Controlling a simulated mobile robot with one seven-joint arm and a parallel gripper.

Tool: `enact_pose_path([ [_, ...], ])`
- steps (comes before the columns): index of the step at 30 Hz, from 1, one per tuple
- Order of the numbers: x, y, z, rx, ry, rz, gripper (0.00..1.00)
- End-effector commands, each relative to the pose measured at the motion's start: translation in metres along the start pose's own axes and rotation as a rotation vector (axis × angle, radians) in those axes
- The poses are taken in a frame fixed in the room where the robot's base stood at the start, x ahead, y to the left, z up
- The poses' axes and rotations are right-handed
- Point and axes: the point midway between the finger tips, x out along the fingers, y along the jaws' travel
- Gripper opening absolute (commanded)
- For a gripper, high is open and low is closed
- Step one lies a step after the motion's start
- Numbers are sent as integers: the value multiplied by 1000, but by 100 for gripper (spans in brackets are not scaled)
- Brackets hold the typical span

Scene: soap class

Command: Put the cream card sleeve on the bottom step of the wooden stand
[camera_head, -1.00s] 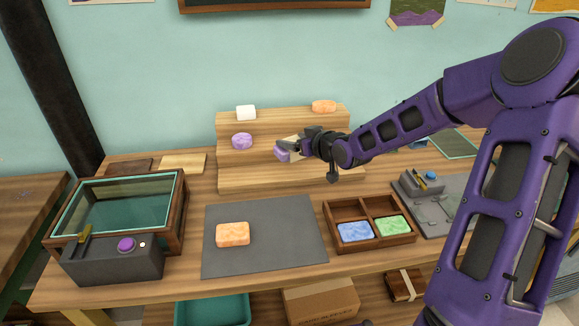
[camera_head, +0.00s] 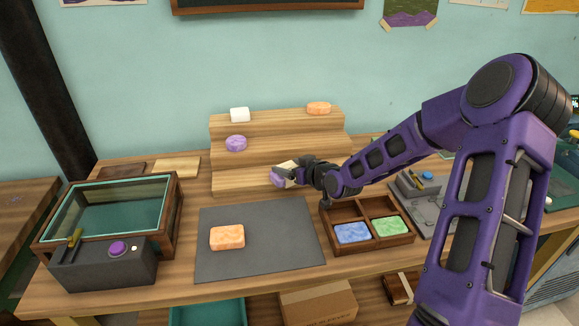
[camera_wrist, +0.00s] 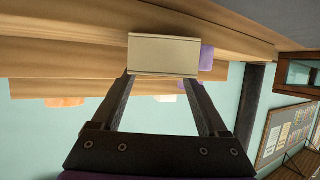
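The cream card sleeve (camera_head: 287,169) is between the fingers of my gripper (camera_head: 291,174), with a purple soap end (camera_head: 276,179) showing at its left side. The sleeve fills the gap between the fingertips in the wrist view (camera_wrist: 163,54), and purple shows beside it (camera_wrist: 207,57). The wooden stand (camera_head: 230,184) has three steps. The sleeve is in front of the stand at about the height of the bottom step, right of its middle. I cannot tell whether it touches the step. My gripper hides part of the sleeve and the step's right side.
A white soap (camera_head: 239,115) and an orange soap (camera_head: 318,108) are on the top step, a purple soap (camera_head: 236,143) on the middle one. In front are a grey mat (camera_head: 270,262) with an orange soap (camera_head: 227,237) and a divided wooden tray (camera_head: 372,249). The bottom step's left is clear.

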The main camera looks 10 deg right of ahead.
Motion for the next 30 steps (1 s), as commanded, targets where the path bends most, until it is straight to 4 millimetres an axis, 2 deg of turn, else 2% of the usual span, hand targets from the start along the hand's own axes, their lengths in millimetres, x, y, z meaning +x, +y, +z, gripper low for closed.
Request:
enact_pose_path([
  [1, 0, 0, 0, 0, 0, 0, 86],
  [3, 0, 0, 0, 0, -1, 0, 99],
  [4, 0, 0, 0, 0, -1, 0, 100],
  [14, -5, 0, -4, 0, -1, 1, 100],
  [17, -21, 1, -4, -2, -2, 2, 100],
  [24, -74, 1, -5, -2, -2, 4, 100],
  [30, -108, 1, -5, 0, -1, 3, 100],
])
